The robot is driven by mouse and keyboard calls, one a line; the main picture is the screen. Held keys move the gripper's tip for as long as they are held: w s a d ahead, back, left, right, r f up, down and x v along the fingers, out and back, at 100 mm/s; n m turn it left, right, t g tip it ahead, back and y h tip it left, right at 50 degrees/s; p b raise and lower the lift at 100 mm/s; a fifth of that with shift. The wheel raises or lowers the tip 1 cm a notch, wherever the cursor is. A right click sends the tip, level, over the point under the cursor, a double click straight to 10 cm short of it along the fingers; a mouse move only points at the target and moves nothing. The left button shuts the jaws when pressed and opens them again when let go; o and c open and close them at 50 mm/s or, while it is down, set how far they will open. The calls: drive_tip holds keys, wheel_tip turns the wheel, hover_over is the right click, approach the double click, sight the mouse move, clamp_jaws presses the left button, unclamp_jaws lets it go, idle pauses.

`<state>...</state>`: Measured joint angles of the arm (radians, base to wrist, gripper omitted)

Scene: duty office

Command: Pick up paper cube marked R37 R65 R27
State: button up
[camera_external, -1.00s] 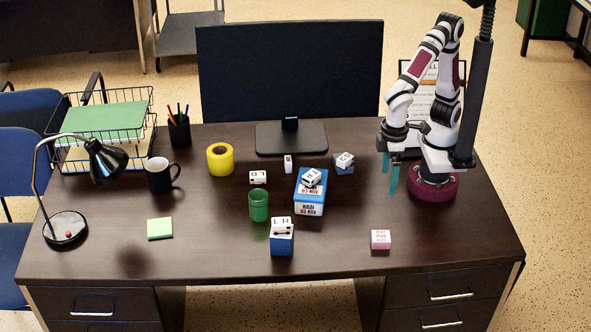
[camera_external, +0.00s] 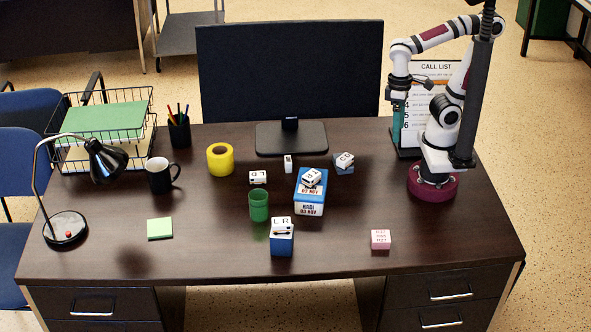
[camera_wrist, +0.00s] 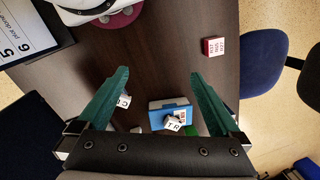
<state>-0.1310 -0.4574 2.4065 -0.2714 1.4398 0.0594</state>
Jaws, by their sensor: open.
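The paper cube marked R37 R65 R27 (camera_external: 381,240) is small and pink-white with red lettering. It sits alone near the front right edge of the desk. In the wrist view the same cube (camera_wrist: 214,47) shows at the upper right with its lettered face visible, beyond the fingertips. My gripper (camera_external: 400,128) is raised at the back right of the desk, in front of the call list board, far from the cube. In the wrist view its two teal fingers (camera_wrist: 160,76) are spread wide with nothing held between them.
A blue-white box (camera_external: 309,195) with a die on top, a blue block (camera_external: 282,244) with a die, a green cup (camera_external: 259,205) and small dice stand mid-desk. The monitor (camera_external: 290,70) and call list board (camera_external: 436,75) stand behind. The desk around the pink cube is clear.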

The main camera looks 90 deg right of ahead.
drive_tip(key=shift+m, duration=0.6)
drive_tip(key=s+d+f, duration=0.1)
drive_tip(key=s+f, duration=0.1)
drive_tip(key=shift+s+d+f, duration=0.3)
drive_tip(key=shift+s+d, duration=0.05)
drive_tip(key=shift+s, duration=0.05)
